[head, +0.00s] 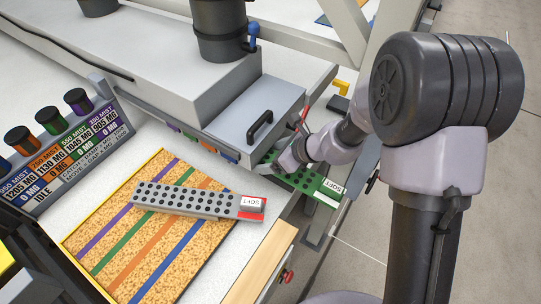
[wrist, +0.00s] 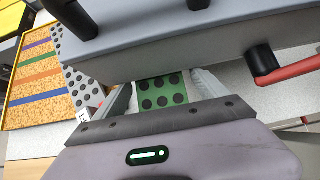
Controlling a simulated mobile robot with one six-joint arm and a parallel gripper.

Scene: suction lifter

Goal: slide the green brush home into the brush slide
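The green brush (head: 318,186), a flat plate with dark round dots and a white SOFT label, is at the right end of the machine in the head view. Its far end meets the lower edge of the grey box with a black handle (head: 255,108); how far it reaches in is hidden. The brush slide itself cannot be made out clearly under that box. My gripper (head: 289,160) is over the brush. In the wrist view, its fingers (wrist: 164,98) sit on both sides of the green brush (wrist: 163,90), apparently closed on its edges.
A grey dotted brush with a red end (head: 190,201) lies across the cork mat with coloured stripes (head: 105,245). A display panel with coloured knobs (head: 75,155) stands left. A red lever (wrist: 290,72) projects near the gripper's right. Open floor lies right of the machine.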

